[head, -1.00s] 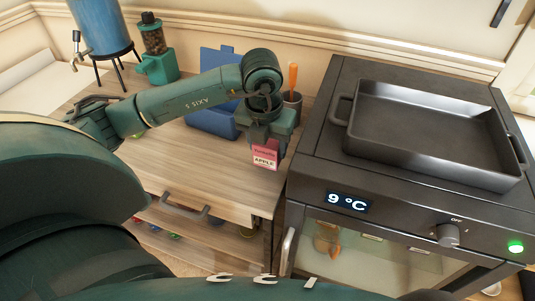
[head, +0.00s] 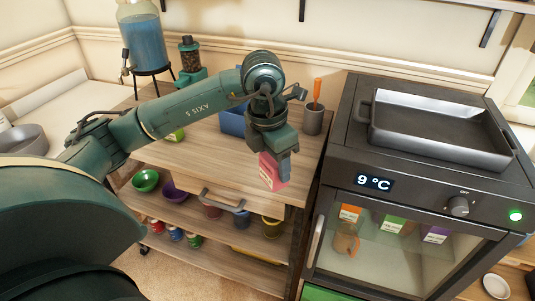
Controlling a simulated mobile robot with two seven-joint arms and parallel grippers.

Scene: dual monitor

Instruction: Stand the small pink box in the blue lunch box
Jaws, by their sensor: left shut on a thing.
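The small pink box (head: 272,171) is held in my left gripper (head: 280,158), above the front edge of the wooden counter. My left gripper points down and is shut on the box, which looks slightly tilted. The blue lunch box (head: 232,122) stands on the counter behind my left arm. The arm and gripper hide much of it, so its inside does not show. My right gripper is not in view.
A grey cup (head: 313,120) with an orange-handled tool stands right of the lunch box. A black fridge (head: 345,150) with a dark tray (head: 440,130) on top stands to the right. A water dispenser (head: 145,45) and pepper-filled grinder (head: 190,60) stand at the back left. Bare counter (head: 195,150) shows left of the gripper.

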